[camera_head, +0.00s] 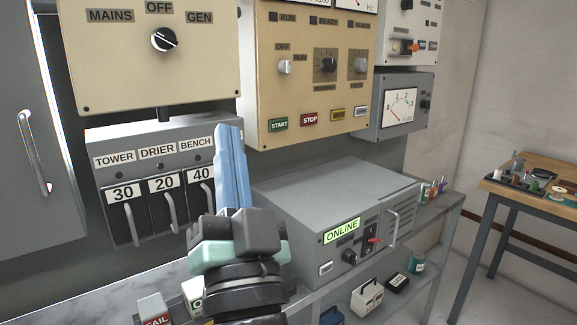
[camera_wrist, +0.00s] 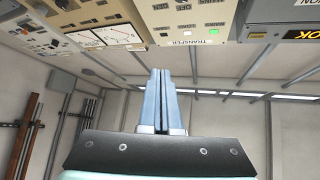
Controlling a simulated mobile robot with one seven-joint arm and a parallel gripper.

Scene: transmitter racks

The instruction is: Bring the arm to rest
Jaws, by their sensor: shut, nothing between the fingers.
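My gripper (camera_head: 231,160) stands in front of the panels in the head view, its blue fingers pointing up. The fingers are together with nothing between them. In the wrist view my gripper (camera_wrist: 161,75) also shows shut and empty, with the ceiling and the panels behind it. In the head view the fingers overlap the right edge of the grey breaker box (camera_head: 118,176) marked TOWER, DRIER and BENCH. I cannot tell how far the fingers are from the box. My wrist hides part of the bench below.
A grey unit (camera_head: 300,215) with an ONLINE label sits on the bench right of my gripper. A cream panel (camera_head: 150,70) with a MAINS/GEN knob is above left. Small boxes and cans are on the shelf below. A wooden table (camera_head: 545,200) stands right, with open floor before it.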

